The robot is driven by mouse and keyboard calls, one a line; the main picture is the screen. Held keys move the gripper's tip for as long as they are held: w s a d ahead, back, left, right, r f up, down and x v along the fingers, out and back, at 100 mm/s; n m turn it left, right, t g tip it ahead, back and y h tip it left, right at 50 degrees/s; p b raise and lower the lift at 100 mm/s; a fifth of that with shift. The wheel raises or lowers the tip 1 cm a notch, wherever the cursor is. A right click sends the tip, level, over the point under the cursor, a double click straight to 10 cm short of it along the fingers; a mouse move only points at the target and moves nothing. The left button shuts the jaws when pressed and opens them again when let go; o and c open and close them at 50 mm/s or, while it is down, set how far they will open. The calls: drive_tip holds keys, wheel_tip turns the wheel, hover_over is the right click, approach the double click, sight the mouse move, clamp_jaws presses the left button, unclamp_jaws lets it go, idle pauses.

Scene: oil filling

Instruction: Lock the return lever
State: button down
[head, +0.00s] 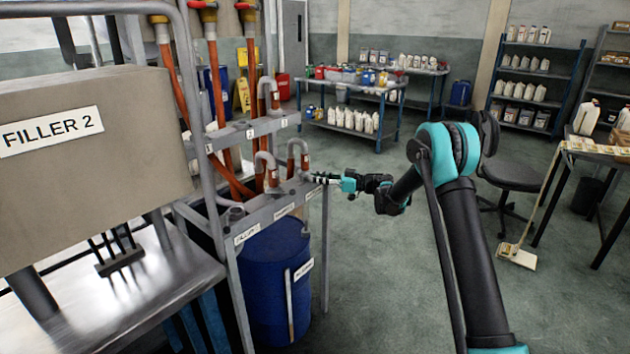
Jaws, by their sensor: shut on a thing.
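My gripper (322,179) reaches in from the right to the right end of the grey hose rack (272,207). It is shut on a small part beside the hose fittings there, which I take to be the return lever. The lever is mostly hidden by the fingers and too small to tell whether it is locked. Bent grey pipe ends (299,152) on orange hoses (304,163) stand in the rack just left of my fingertips.
A blue drum (272,270) stands under the rack. The Filler 2 machine (90,180) and its metal table (110,295) fill the left. A table with jugs (360,88), shelves (538,78) and a chair (510,178) stand further back.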

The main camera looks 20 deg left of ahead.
drive_tip(key=shift+w+a+n+g, duration=0.1)
drive_tip(key=shift+w+n+g, duration=0.2)
drive_tip(key=shift+n+g, duration=0.4)
drive_tip(key=shift+w+a+n+g, duration=0.1)
drive_tip(key=shift+w+n+g, duration=0.25)
drive_tip(key=shift+g, duration=0.65)
drive_tip(key=shift+n, duration=0.25)
drive_tip(key=c, duration=1.4)
unclamp_jaws()
drive_tip(key=shift+c, duration=0.2)
drive_tip(key=shift+s, duration=0.1)
